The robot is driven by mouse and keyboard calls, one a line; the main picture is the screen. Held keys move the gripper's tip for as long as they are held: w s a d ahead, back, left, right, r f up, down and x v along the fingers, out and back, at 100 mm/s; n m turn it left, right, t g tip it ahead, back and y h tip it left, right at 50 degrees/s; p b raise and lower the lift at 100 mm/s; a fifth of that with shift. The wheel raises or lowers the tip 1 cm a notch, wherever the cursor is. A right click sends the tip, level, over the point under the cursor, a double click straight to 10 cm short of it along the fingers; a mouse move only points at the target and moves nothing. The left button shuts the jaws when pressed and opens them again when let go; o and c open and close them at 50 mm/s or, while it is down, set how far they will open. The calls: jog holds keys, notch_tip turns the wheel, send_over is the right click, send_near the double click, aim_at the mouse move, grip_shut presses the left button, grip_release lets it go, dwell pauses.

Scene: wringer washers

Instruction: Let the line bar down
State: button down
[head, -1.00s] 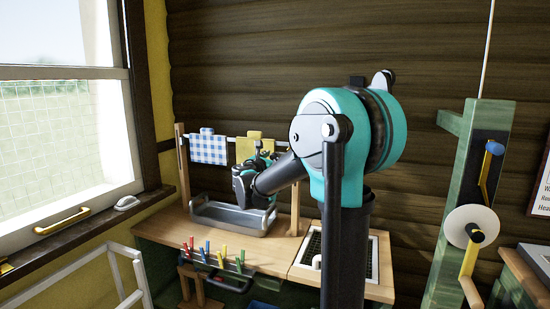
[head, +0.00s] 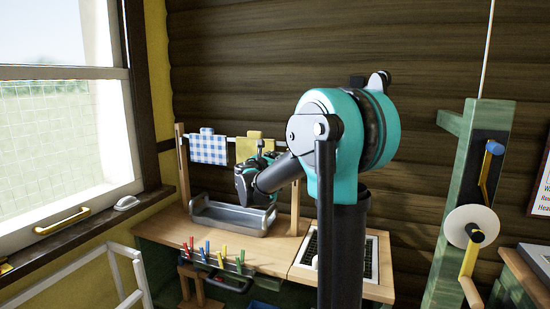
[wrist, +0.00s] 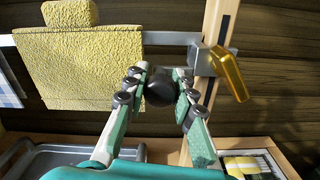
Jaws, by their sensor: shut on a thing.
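The line bar (head: 231,137) is a thin grey rail between two wooden posts (head: 181,160). A blue checked cloth (head: 208,149) and a yellow cloth (head: 247,148) hang on it. In the wrist view the bar (wrist: 125,38) runs level behind my gripper, with the yellow cloth (wrist: 75,70) at left. A yellow lever (wrist: 229,73) sits on a grey bracket at the right post (wrist: 213,30). My gripper (wrist: 160,82) is shut on a black round knob (wrist: 159,90), below the bar and left of the lever. What the knob joins is hidden behind it.
A grey metal tub (head: 232,218) stands on the wooden bench below the bar. Coloured clothespins (head: 212,254) line the bench front. A window (head: 65,120) is at left, and a green stand with a white reel (head: 472,227) is at right.

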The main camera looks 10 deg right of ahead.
jog(key=shift+f, duration=0.1)
notch_tip(320, 180, down, 13)
dwell(0.5)
jog(key=shift+f, duration=0.1)
jog(key=c, duration=1.3)
grip_release()
jog(key=shift+o, duration=0.2)
jog(key=v, duration=1.2)
